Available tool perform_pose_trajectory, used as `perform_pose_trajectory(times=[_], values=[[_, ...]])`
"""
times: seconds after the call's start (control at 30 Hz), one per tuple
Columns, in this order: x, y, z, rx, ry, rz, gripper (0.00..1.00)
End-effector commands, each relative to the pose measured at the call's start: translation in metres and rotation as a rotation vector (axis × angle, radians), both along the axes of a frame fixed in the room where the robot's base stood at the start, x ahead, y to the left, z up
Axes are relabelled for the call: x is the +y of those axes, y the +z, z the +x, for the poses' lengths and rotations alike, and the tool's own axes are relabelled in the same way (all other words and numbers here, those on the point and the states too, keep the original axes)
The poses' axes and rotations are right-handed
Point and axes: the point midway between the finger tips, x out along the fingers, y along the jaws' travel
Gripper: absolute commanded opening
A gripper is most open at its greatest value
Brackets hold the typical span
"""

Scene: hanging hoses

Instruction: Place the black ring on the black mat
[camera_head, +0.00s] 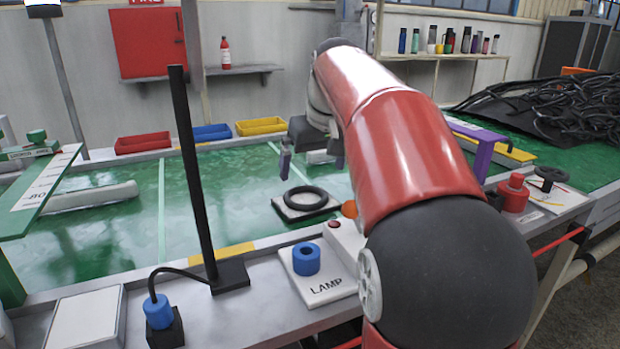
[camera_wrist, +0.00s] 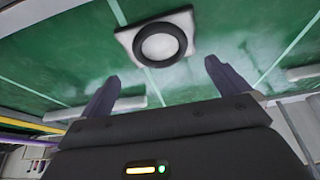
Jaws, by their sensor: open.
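The black ring (camera_head: 306,209) lies flat on a small white pad (camera_head: 281,208) on the green work surface. In the wrist view the ring (camera_wrist: 161,63) and the white pad (camera_wrist: 121,37) show whole, beyond my fingertips. My gripper (camera_head: 312,164) is open and empty, above and behind the ring in the head view; in the wrist view the gripper (camera_wrist: 162,72) has its fingers spread wide. A dark flat sheet (camera_head: 480,124) lies at the right under black hoses; I cannot tell whether it is the black mat.
A black post (camera_head: 193,170) stands left of the ring. A white LAMP plate with a blue ring (camera_head: 306,260) and a white box with a red button (camera_head: 345,238) sit at the front edge. Red, blue and yellow trays (camera_head: 262,126) line the back. Green surface around the pad is mostly clear.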

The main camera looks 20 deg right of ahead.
Motion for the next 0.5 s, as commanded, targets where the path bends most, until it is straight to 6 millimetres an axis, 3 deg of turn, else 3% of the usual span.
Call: perform_pose_trajectory(times=[0.03,0.2,0.5], values=[[0.0,0.011,-0.004,-0.003,0.0,-0.001,1.0],[0.0,0.032,-0.012,-0.001,0.0,0.0,1.0],[0.0,0.039,-0.016,0.001,0.001,0.001,1.0]])
